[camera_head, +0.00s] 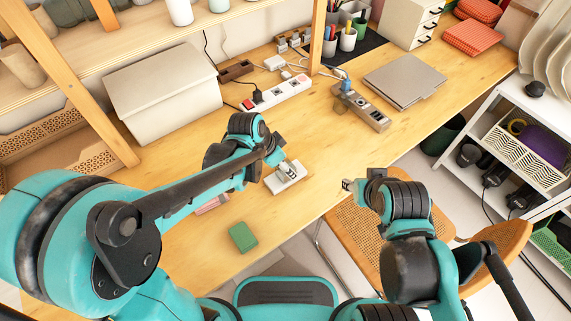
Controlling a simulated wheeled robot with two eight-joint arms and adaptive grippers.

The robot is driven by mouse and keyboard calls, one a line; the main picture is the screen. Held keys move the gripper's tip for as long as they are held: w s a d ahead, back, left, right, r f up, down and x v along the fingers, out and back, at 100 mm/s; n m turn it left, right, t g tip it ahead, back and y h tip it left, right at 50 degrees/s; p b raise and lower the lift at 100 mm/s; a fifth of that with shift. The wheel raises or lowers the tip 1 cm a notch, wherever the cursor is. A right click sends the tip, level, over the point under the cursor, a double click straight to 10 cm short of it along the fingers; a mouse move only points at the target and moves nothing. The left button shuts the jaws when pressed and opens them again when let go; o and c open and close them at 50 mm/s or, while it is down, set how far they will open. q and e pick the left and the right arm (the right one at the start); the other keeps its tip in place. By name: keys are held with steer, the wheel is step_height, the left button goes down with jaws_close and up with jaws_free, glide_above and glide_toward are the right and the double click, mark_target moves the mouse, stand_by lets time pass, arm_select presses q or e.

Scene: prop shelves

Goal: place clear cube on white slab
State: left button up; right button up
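A white slab (288,181) lies on the wooden table near its front edge. My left gripper (285,165) reaches over the slab from the upper left and points down at it. A small greyish, glassy shape that may be the clear cube shows at the fingertips, on or just above the slab; its outline is too small to make out, and I cannot tell whether the fingers hold it. My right gripper (347,185) is off the table's front edge, above the woven chair, with nothing seen in it. Its finger opening is too small to judge.
A green block (243,237) and a pinkish item (212,203) lie left of the slab. Power strips (278,93), a laptop (405,80) and a white box (162,92) stand farther back. Woven chairs (378,235) are at the front edge. The table right of the slab is clear.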

arm_select(q)
steer(key=p+v, duration=0.4)
steer(key=v, duration=0.6)
steer(key=s+a+r+n+t+y, duration=0.2)
steer(key=s+a+n, duration=0.2)
steer(key=a, duration=0.3)
steer(key=s+a+r+n+t+y, duration=0.1)
steer(key=s+a+r+n+t, duration=0.1)
steer(key=s+a+n, duration=0.3)
steer(key=shift+s+a+r+n+y, duration=0.2)
steer(key=shift+a+r+n+y, duration=0.15)
steer(key=shift+a+n, duration=0.65)
